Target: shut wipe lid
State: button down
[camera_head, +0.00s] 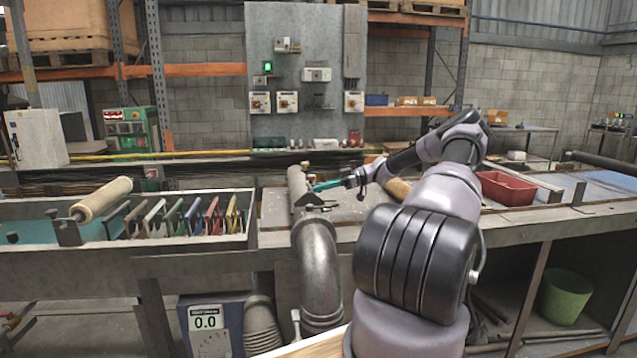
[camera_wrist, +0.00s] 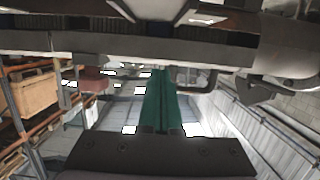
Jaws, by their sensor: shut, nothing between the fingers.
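I cannot clearly pick out a wipe container or its lid in either view. My gripper (camera_head: 313,188) has teal fingers and reaches left over the workbench, its tips beside a grey upright metal tube (camera_head: 297,186). I cannot tell whether the tips touch the tube. In the wrist view the teal fingers of my gripper (camera_wrist: 160,98) are together with nothing between them. A tan cylinder (camera_head: 398,189) is partly hidden behind my arm.
A grey elbow duct (camera_head: 319,262) stands before the bench (camera_head: 270,222). At left, a rack holds coloured dividers (camera_head: 188,216) and a cream roller (camera_head: 100,199). A red crate (camera_head: 506,188) sits right of my arm; a green bucket (camera_head: 566,296) is below.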

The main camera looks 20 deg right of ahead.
jog(key=shift+s+d+f, duration=0.15)
jog(key=shift+d+f, duration=0.2)
jog(key=shift+f, duration=0.5)
jog(key=shift+s+d+f, duration=0.1)
jog(key=shift+d+f, duration=0.2)
jog(key=shift+f, duration=0.65)
jog(key=shift+r, duration=0.45)
jog(key=r, duration=0.3)
jog(key=shift+d+r, duration=0.25)
jog(key=shift+d, duration=0.05)
jog(key=d+f, duration=0.2)
jog(key=s+d+f, duration=0.1)
jog(key=d, duration=0.1)
jog(key=s+d+f, duration=0.1)
jog(key=d+f, duration=0.1)
jog(key=shift+d+f, duration=0.2)
jog(key=shift+f, duration=0.1)
